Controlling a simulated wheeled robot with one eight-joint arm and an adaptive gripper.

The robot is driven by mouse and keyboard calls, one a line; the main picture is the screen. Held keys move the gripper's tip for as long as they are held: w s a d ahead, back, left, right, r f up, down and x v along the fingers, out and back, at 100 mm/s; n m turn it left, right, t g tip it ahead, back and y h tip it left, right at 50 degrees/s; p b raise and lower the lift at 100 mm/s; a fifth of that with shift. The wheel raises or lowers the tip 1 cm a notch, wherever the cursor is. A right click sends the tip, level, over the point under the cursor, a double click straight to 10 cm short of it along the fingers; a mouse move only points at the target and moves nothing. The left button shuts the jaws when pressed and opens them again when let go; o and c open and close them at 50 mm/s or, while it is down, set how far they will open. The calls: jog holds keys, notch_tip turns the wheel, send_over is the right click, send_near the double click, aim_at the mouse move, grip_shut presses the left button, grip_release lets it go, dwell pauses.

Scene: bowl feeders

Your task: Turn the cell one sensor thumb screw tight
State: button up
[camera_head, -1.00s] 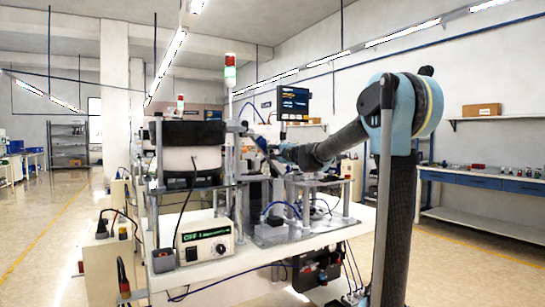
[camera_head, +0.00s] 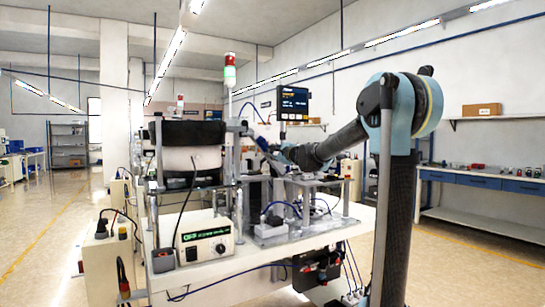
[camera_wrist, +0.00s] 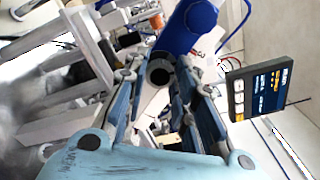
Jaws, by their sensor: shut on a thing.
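In the wrist view, a dark round knob (camera_wrist: 160,75), which looks like the thumb screw, sits between the fingertips of my gripper (camera_wrist: 161,68). The two blue-grey fingers stand on either side of it, shut on it. A blue cylinder (camera_wrist: 190,25), perhaps the sensor body, is just beyond the knob. Whether the screw is seated cannot be seen. In the head view, my gripper (camera_head: 266,148) is small and partly hidden among the fixtures at the back of the machine table (camera_head: 215,268).
A dark display (camera_head: 293,103) stands on a post above my forearm, and it also shows in the wrist view (camera_wrist: 262,92). A white feeder bowl (camera_head: 192,160) and a controller box (camera_head: 205,240) are on the left. Metal posts and cables crowd the area around my gripper.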

jog(key=shift+s, duration=0.1)
jog(key=o, duration=1.1)
jog(key=v, duration=1.1)
jog(key=shift+s+d+f, duration=0.1)
jog(key=shift+s+d, duration=0.15)
jog(key=shift+d, duration=0.05)
